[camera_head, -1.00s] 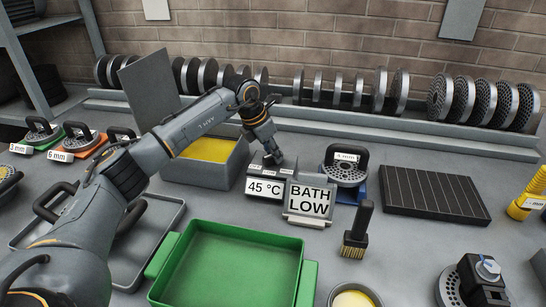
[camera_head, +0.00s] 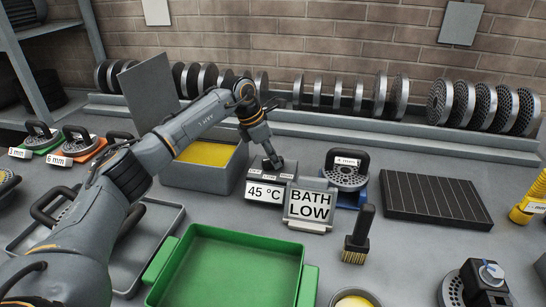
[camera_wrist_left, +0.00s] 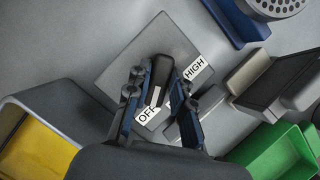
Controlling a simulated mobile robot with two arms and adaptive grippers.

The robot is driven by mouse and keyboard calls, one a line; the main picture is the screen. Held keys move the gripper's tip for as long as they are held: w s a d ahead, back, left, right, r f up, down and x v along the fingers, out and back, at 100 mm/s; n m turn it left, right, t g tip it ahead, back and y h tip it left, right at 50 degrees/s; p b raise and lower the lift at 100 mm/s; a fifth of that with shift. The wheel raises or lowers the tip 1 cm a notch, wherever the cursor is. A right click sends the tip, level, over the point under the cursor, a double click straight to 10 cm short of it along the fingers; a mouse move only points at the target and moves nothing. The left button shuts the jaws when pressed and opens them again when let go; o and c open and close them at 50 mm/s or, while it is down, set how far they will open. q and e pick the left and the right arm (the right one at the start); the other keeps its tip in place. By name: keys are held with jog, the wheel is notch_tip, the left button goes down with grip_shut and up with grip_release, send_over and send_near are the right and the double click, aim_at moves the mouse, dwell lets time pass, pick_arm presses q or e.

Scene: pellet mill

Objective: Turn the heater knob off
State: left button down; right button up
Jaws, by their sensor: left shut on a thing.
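The heater control box (camera_head: 285,172) stands mid-table with a "45 °C" label (camera_head: 264,192) on its front. My left gripper (camera_head: 273,163) points down onto its top. In the left wrist view, the two fingers of my left gripper (camera_wrist_left: 158,95) are shut on the dark heater knob (camera_wrist_left: 154,92), one on each side. The grey panel (camera_wrist_left: 150,50) around the knob carries an "OFF" label (camera_wrist_left: 146,115) and a "HIGH" label (camera_wrist_left: 196,69). The fingers partly cover the knob, so I cannot tell exactly where it points. My right gripper is not in view.
A "BATH LOW" sign (camera_head: 311,205) stands just right of the box. A bath with yellow contents (camera_head: 200,178) is behind left. A green tray (camera_head: 230,270) lies in front. A brush (camera_head: 358,238) and a die on a blue stand (camera_head: 346,178) are to the right.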

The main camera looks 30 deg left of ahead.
pick_arm(q)
jog(key=c, duration=1.2)
grip_release()
jog(key=shift+r, duration=0.1)
jog(key=shift+o, duration=0.2)
jog(key=v, duration=1.2)
